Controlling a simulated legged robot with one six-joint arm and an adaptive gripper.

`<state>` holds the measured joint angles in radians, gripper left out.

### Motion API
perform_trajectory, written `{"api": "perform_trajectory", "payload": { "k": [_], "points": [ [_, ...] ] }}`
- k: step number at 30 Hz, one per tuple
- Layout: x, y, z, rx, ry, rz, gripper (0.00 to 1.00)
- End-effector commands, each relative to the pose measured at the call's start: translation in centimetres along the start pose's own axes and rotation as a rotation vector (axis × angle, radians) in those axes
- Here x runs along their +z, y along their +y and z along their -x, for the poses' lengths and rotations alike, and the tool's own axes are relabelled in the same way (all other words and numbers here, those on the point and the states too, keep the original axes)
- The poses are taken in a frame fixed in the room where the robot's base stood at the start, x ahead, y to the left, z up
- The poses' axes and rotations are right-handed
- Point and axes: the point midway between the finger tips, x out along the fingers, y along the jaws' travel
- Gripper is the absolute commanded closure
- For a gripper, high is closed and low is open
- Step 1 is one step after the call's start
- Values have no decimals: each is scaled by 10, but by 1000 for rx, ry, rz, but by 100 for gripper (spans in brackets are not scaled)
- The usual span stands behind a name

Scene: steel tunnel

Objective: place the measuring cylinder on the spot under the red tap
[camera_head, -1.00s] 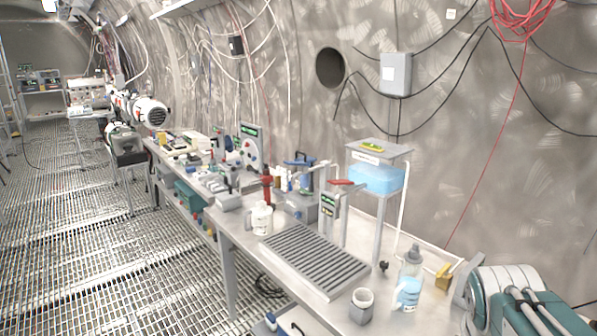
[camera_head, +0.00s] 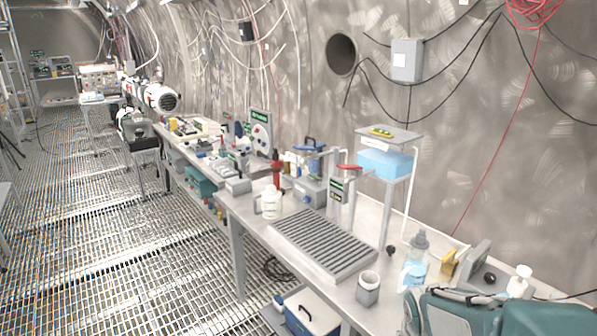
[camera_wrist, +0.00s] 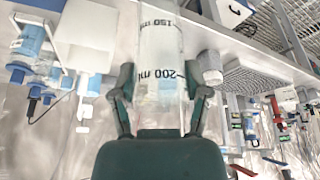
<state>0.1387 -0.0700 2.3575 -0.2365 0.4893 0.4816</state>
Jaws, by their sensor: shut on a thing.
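The measuring cylinder (camera_wrist: 160,45) is clear, with black marks for 150 and 200 ml, in the wrist view. My gripper (camera_wrist: 160,92) is shut around it, one dark green finger on each side. The cylinder's ends are not fully seen, and I cannot make it out in the head view. The red tap (camera_head: 350,167) is a red lever on a grey post at the back of a slatted drain tray (camera_head: 322,243) on the bench. The tray looks empty. No separate mark for the spot under the tap can be made out.
A grey cup (camera_head: 368,288) and a blue-filled bottle (camera_head: 415,262) stand right of the tray. A white jug (camera_head: 269,202) stands to its left. A stand with a blue tank (camera_head: 385,163) is behind. A white pump bottle (camera_head: 520,281) is at the far right.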

Motion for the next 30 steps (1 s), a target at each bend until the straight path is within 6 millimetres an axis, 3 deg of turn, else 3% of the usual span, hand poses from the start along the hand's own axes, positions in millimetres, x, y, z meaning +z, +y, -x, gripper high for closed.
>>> {"api": "perform_trajectory", "payload": {
  "k": [3, 18, 24, 30],
  "points": [
    [-1, -20, -31, -25, -7, 67, 100],
    [-11, -97, -150, -133, -3, 321, 100],
    [-15, -115, -177, -160, 0, 384, 100],
    [-16, -120, -183, -166, 3, 401, 100]
  ]
}}
